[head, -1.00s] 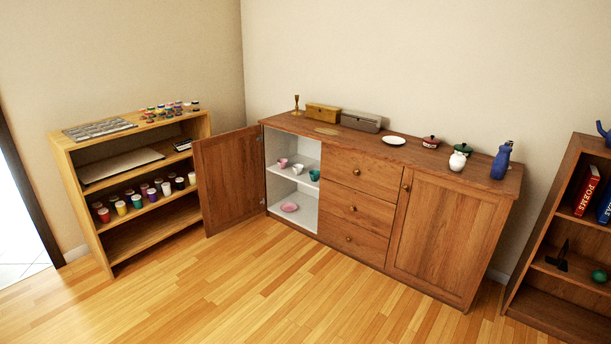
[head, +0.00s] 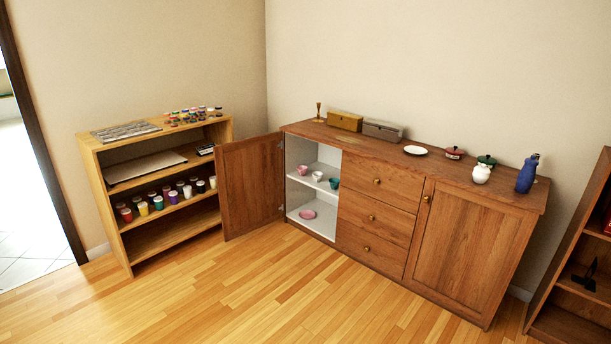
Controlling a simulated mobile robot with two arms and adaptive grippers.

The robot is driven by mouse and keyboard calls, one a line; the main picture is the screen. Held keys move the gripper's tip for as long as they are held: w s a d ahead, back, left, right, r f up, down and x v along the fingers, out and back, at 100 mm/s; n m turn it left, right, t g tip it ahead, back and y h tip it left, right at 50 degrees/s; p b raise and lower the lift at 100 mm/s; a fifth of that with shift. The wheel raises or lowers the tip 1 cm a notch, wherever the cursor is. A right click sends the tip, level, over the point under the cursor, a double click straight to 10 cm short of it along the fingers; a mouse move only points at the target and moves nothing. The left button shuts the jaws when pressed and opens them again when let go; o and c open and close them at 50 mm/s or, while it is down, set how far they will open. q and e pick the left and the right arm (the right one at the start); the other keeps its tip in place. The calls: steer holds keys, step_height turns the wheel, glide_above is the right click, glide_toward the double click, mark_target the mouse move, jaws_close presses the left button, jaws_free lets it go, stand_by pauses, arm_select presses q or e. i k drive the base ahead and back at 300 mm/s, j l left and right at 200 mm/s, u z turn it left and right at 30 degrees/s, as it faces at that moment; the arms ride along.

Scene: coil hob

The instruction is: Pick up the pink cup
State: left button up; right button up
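A small pink cup (head: 302,170) stands on the upper shelf inside the open left compartment of the wooden sideboard (head: 470,240). A whitish cup (head: 317,176) and a teal cup (head: 334,183) stand to its right on the same shelf. A pink dish (head: 307,214) lies on the compartment floor below. Neither of my grippers is in view.
The sideboard's door (head: 251,185) stands open to the left, beside a low shelf unit (head: 150,232) with paint jars. A dark bookcase (head: 572,290) is at the right. The wooden floor (head: 270,290) in front is clear.

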mark_target(302, 172)
steer(key=i+u, duration=0.2)
steer(key=i, duration=1.8)
